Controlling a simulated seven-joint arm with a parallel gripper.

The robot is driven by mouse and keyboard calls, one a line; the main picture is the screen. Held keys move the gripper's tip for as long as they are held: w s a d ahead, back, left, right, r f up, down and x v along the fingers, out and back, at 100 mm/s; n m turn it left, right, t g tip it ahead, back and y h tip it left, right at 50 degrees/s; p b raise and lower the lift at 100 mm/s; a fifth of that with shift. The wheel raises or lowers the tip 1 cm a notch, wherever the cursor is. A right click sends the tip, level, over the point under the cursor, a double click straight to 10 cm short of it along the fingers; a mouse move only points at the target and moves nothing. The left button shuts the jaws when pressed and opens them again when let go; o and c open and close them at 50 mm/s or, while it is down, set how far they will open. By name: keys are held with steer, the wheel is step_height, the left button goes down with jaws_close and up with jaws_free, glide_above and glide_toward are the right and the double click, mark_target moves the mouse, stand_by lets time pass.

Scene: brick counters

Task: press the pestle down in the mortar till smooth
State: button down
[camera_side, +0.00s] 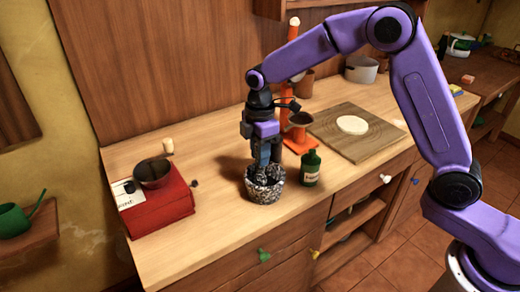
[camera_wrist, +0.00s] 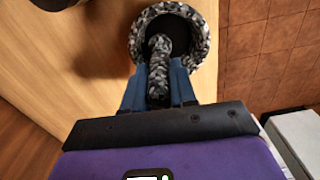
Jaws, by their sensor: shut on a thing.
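The mortar (camera_side: 265,190) is a speckled black-and-white stone bowl near the front edge of the counter. In the wrist view its rim (camera_wrist: 205,40) forms a ring around a dark inside. The pestle (camera_wrist: 160,52), of the same speckled stone, reaches from between my fingers into the mortar. My gripper (camera_side: 263,155) points down over the mortar and is shut on the pestle. In the wrist view my blue fingers (camera_wrist: 158,85) lie on either side of it. The pestle's tip and the bottom of the bowl are hard to make out.
A green bottle (camera_side: 310,168) stands close to the right of the mortar. An orange stand (camera_side: 300,142) with a dark bowl is behind. A red scale (camera_side: 158,208) with a pan is at left. A wooden board (camera_side: 375,150) with pale dough is at right. The counter between scale and mortar is clear.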

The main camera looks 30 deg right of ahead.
steer(key=shift+f, duration=0.55)
steer(key=shift+r, duration=1.05)
steer(key=shift+f, duration=0.15)
stand_by(0.5)
steer(key=shift+r, duration=0.2)
steer(key=shift+r, duration=3.05)
